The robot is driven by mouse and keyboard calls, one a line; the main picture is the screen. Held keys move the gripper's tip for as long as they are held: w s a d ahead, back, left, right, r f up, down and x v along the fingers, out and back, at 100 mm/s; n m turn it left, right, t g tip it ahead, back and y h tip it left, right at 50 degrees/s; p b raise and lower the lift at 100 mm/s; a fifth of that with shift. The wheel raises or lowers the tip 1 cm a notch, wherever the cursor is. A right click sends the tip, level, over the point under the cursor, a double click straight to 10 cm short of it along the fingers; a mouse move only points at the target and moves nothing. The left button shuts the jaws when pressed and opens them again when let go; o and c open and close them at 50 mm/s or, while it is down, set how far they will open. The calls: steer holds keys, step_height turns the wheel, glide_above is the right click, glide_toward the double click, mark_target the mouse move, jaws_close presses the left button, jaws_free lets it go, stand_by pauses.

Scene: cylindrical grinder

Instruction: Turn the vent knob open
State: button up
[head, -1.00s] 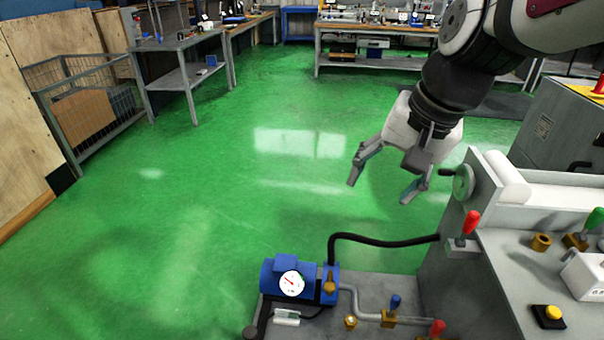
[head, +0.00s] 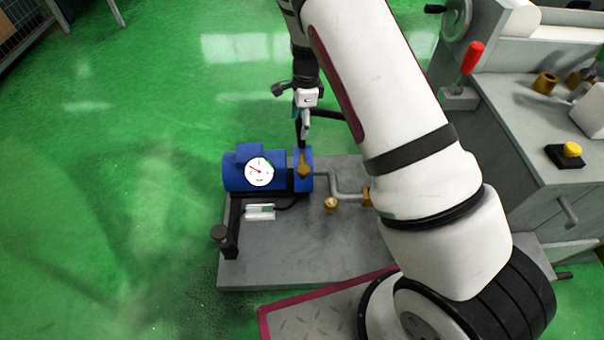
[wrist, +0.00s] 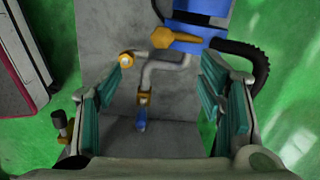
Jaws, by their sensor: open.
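My gripper (head: 303,135) points down just beyond the blue pump's right end in the head view and is seen edge-on. In the wrist view, its two fingers (wrist: 164,88) are wide apart with nothing between them. A brass lever-shaped piece (wrist: 176,39) sits on the pump and also shows in the head view (head: 304,167). A small round brass fitting (wrist: 126,59) is near the left finger and also shows in the head view (head: 331,204). A blue-handled valve (wrist: 141,119) sits on the pipe, low between the fingers. I cannot tell which part is the vent knob.
The blue pump (head: 240,172) with a round white gauge (head: 259,171) stands on a grey baseplate (head: 290,270). A grey pipe (head: 326,178) runs right from it. A black hose (wrist: 262,65) curves beside the right finger. The grinder (head: 515,110) stands right. Green floor lies left.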

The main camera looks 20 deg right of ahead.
steer(key=m+b, duration=0.2)
glide_above(303, 168)
step_height(303, 168, down, 10)
steer(key=shift+n+h, duration=0.3)
steer(key=shift+h, duration=0.1)
step_height(303, 168, down, 14)
steer(key=b, duration=0.5)
steer(key=shift+d+r, duration=0.1)
steer(key=shift+r, duration=0.1)
steer(key=c, duration=1.1)
